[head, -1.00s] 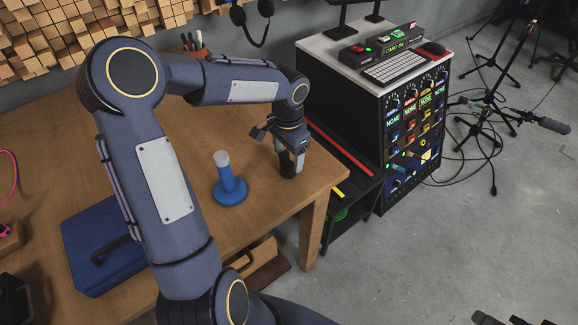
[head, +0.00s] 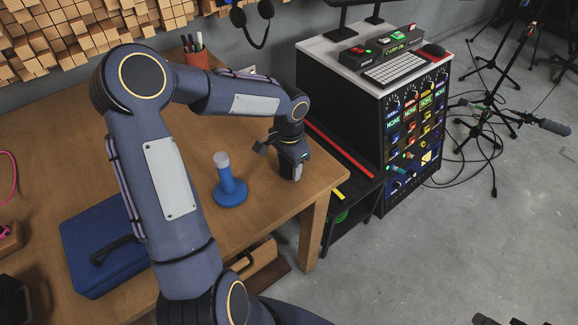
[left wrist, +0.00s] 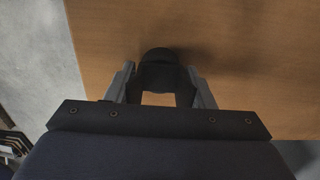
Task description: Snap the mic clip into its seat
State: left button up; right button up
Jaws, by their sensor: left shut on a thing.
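My left gripper (head: 294,175) is over the right end of the wooden table, fingers pointing down. In the left wrist view my left gripper (left wrist: 160,82) is shut on a small black rounded piece, which looks like the mic clip (left wrist: 158,60). In the head view the fingers mostly hide this piece. I cannot tell whether it touches the table. A blue round-based stand with a grey-topped post (head: 230,186) stands upright on the table, left of the gripper and apart from it. I cannot make out a separate seat.
A blue case (head: 105,245) lies on the wooden table (head: 180,290) at the left. A pen cup (head: 196,60) stands at the back. A black rack (head: 345,115) with a keyboard stands just right of the table. Dark parts at the bottom right edge may be my right gripper.

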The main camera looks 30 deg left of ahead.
pick_arm(q)
jog(key=shift+r, duration=0.1)
jog(key=shift+r, duration=0.6)
jog(key=s+d+r+p, duration=0.2)
jog(key=s+r, duration=1)
jog(key=s, duration=0.1)
jog(key=a+r+n+p, duration=0.8)
jog(key=a+p, duration=0.3)
jog(key=p, duration=0.7)
jog(key=shift+a+n, duration=0.4)
jog(key=shift+n, duration=0.2)
jog(key=shift+s+f, duration=0.1)
jog(key=shift+f+b, duration=2.3)
jog(key=shift+f, duration=0.5)
